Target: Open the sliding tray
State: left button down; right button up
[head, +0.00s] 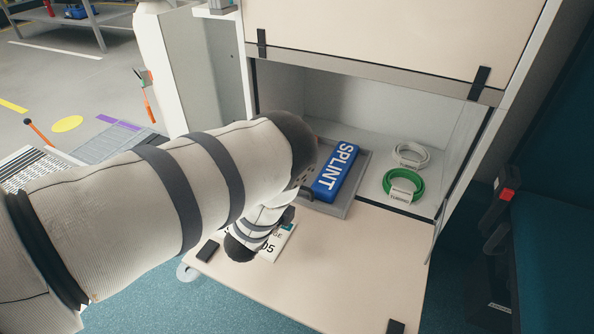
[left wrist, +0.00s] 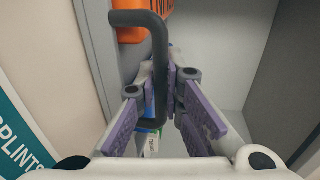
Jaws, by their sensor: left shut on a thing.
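The grey sliding tray (head: 349,199) sits in the open cabinet compartment, its near edge by the lowered flap. A blue box marked SPLINT (head: 337,172) lies in it. My left arm covers the tray's left part and hides the gripper in the head view. In the left wrist view my left gripper (left wrist: 161,84) has its purple-padded fingers closed around the upright bar of a dark handle (left wrist: 156,40). How the handle joins the tray is not clear. My right gripper is not in view.
A white coil (head: 410,154) and a green coil (head: 403,187) lie right of the tray. The lowered cream flap (head: 345,270) extends in front, with a card under my wrist. In the left wrist view, an orange object (left wrist: 130,35) is behind the handle.

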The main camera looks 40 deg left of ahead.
pick_arm(q)
jog(key=shift+f+p+v, duration=0.2)
jog(key=shift+p+v, duration=0.3)
jog(key=shift+v, duration=0.6)
jog(key=shift+f+p+v, duration=0.2)
jog(key=shift+p+v, duration=0.25)
jog(key=shift+v, duration=0.7)
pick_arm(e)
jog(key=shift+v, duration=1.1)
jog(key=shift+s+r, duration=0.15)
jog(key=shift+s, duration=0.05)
pick_arm(q)
jog(key=c, duration=2)
grip_release()
jog(key=shift+o, duration=0.2)
jog(key=v, duration=1.2)
jog(key=shift+s, duration=0.1)
